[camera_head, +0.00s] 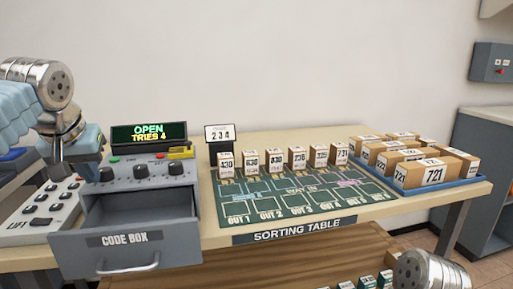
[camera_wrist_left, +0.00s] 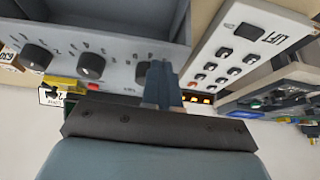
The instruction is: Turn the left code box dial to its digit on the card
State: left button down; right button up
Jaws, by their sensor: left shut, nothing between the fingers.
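The grey code box (camera_head: 130,228) stands on the left part of the table with its drawer (camera_head: 140,207) pulled out. Its display (camera_head: 149,133) reads OPEN, TRIES 4. The left dial (camera_head: 106,174) is the leftmost of three black dials. It also shows in the left wrist view (camera_wrist_left: 146,72), partly hidden by my fingers. My left gripper (camera_head: 92,173) is shut and empty, pointing down beside the left dial; whether it touches is unclear. It also shows in the left wrist view (camera_wrist_left: 162,70). The white card (camera_head: 220,132) seems to read 2 3 4. My right gripper is out of view.
A LIFT button panel (camera_head: 42,212) lies left of the code box. The sorting table (camera_head: 300,140) holds a green mat (camera_head: 290,203), a row of small numbered boxes (camera_head: 297,159) and a blue tray (camera_head: 478,184) of 721 boxes. A yellow item (camera_head: 181,153) lies on the code box.

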pick_arm(q)
jog(key=shift+s, duration=0.35)
notch_tip(320, 180, up, 5)
jog(key=shift+w+f, duration=0.1)
jog(key=shift+r, duration=0.6)
jog(key=f, duration=0.1)
jog(key=d+f, duration=0.1)
jog(key=f, duration=0.1)
jog(key=w+d+f+b, duration=0.1)
jog(key=shift+d+f, duration=0.2)
jog(key=shift+f, duration=0.05)
jog(key=shift+f+b, duration=0.55)
jog(key=shift+f, duration=0.25)
